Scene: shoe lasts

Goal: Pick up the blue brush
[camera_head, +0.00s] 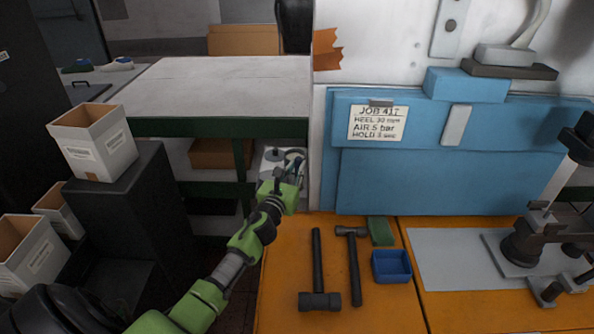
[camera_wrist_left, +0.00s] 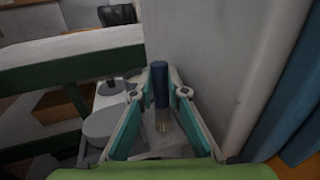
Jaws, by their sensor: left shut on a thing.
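The blue brush (camera_wrist_left: 161,88) is upright between the fingers of my left gripper in the left wrist view. Its dark blue handle points up and its pale bristle end points down. My left gripper (camera_wrist_left: 162,92) is shut on the brush, with a teal finger on either side. In the head view my left gripper (camera_head: 290,163) is beyond the orange bench, beside the white wall's edge. The brush is too small there to make out clearly.
The orange bench (camera_head: 385,315) holds two hammers (camera_head: 318,260) (camera_head: 354,265), a green pad (camera_head: 381,231) and a blue tray (camera_head: 392,267). A grey machine (camera_head: 525,240) stands at right. A green-edged table (camera_head: 190,125) is behind my left arm. White boxes (camera_head: 92,145) stand at left.

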